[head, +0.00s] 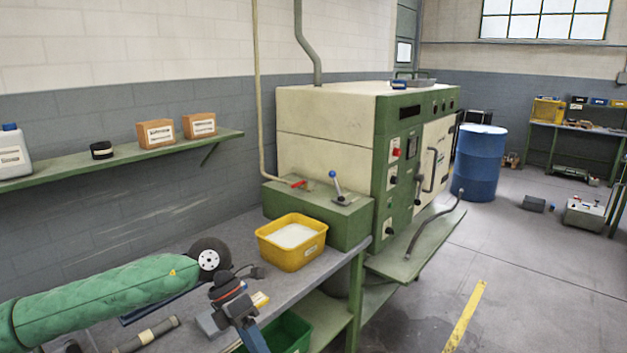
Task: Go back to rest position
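My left arm (105,298), in a green quilted sleeve, comes in from the left over the workbench in the head view. It ends in a round black and white joint. Below the joint is a dark part with an orange ring, and a blue part runs down to the bottom edge. This seems to be my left gripper (245,325), but its fingers cannot be made out. I cannot tell whether it is open or shut, and I see nothing clearly held. My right arm and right gripper are not in view.
The grey workbench (230,232) lies under my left arm. A yellow bin (290,258) with white contents stands on it, and a green bin (285,335) sits below. A cream and green machine (325,130) stands behind. A blue barrel (479,163) stands farther right.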

